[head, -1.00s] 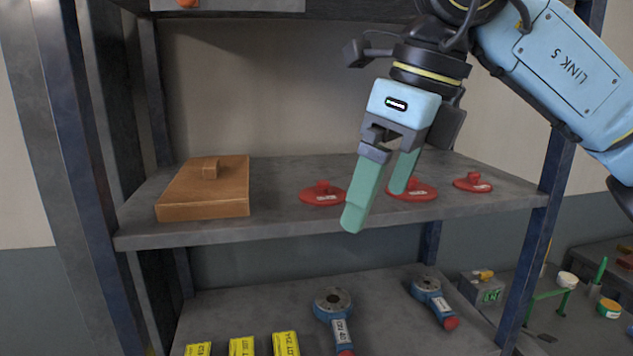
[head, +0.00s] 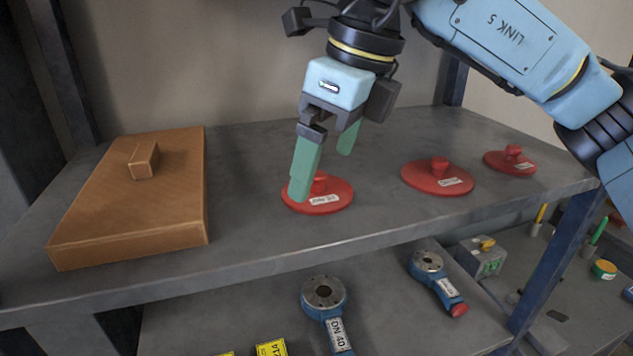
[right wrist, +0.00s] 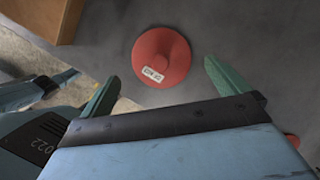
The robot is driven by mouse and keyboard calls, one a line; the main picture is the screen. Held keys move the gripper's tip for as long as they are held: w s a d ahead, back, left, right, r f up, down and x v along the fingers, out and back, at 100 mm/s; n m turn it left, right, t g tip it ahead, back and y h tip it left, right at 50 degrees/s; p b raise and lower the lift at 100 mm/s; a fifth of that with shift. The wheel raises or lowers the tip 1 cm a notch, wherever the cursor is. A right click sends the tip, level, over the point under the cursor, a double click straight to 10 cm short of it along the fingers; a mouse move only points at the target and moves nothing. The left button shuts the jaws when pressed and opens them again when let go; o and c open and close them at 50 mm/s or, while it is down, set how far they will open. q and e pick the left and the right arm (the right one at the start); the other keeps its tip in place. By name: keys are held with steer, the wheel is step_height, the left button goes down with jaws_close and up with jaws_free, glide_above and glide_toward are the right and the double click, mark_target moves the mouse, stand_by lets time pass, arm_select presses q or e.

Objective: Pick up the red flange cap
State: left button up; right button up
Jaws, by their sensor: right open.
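Three red flange caps with raised knobs and white labels lie on the grey shelf. The left cap (head: 330,203) is under my right gripper, and this cap also shows in the right wrist view (right wrist: 165,53). The middle cap (head: 438,179) and the small right cap (head: 511,163) lie further right. My right gripper (head: 325,172) is open, with green fingers pointing down over the left cap; one finger hides part of its left side. In the right wrist view the cap lies ahead of and between the fingertips (right wrist: 158,80).
A brown wooden box or lid (head: 175,195) with a small block handle lies on the left of the shelf (head: 250,240). A blue post (head: 555,255) stands at the right.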

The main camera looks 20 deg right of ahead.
mark_target(317, 184)
steer(key=shift+x, duration=1.15)
steer(key=shift+w+f, duration=0.15)
steer(key=shift+f, duration=0.1)
arm_select(q)
steer(key=shift+w+d+r, duration=0.1)
steer(key=shift+w+r, duration=0.05)
steer(key=shift+w, duration=0.4)
steer(key=shift+w+r, duration=0.15)
steer(key=shift+w, duration=0.35)
arm_select(e)
steer(key=c, duration=1)
steer(key=shift+o, duration=0.2)
steer(key=shift+r, duration=0.1)
